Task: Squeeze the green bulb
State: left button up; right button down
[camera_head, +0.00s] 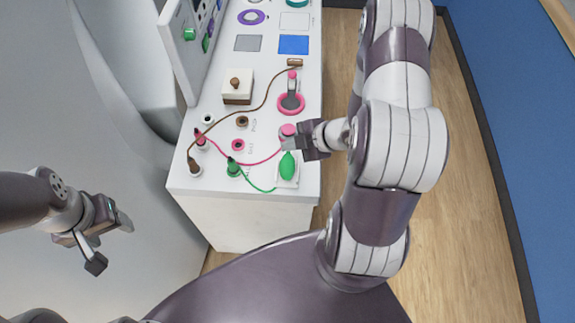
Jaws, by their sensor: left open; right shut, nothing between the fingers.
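The green bulb (287,167) rests on a small white base near the front right of the white table. A thin green tube runs from it to a green plug (233,168). My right gripper (285,141) is shut just above and beside the bulb in the picture, by a pink knob (288,130). I cannot tell whether it touches the knob or the bulb. My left gripper (112,238) is open and empty, off the table to the left.
The white table (255,213) carries a white and brown box (238,86), a pink-ringed handle (291,101), a pink plug (200,140), a brown plug (194,167) and their cords. An upright panel (183,45) stands at the back left. Floor (465,200) is clear at right.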

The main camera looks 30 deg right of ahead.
jog(key=b, duration=0.3)
send_over(290, 165)
notch_tip(290, 165, down, 4)
jog(key=shift+f, duration=0.25)
jog(key=shift+d+f+b, duration=0.1)
jog(key=shift+f+b, duration=0.2)
jog(key=shift+f, duration=0.1)
pick_arm(q)
notch_tip(290, 165, down, 5)
jog(key=shift+a+r, duration=0.1)
dwell(0.8)
jog(key=shift+f, duration=0.25)
pick_arm(e)
jog(key=shift+f, duration=0.4)
pick_arm(q)
jog(key=shift+f+b, duration=0.6)
jog(key=shift+b, duration=0.25)
pick_arm(e)
jog(key=shift+f, duration=0.75)
pick_arm(q)
jog(key=shift+r, duration=0.1)
pick_arm(e)
jog(key=shift+r, duration=0.1)
pick_arm(q)
jog(key=shift+r+p, duration=1.05)
jog(key=shift+p, duration=0.1)
pick_arm(e)
jog(key=shift+r, duration=1.1)
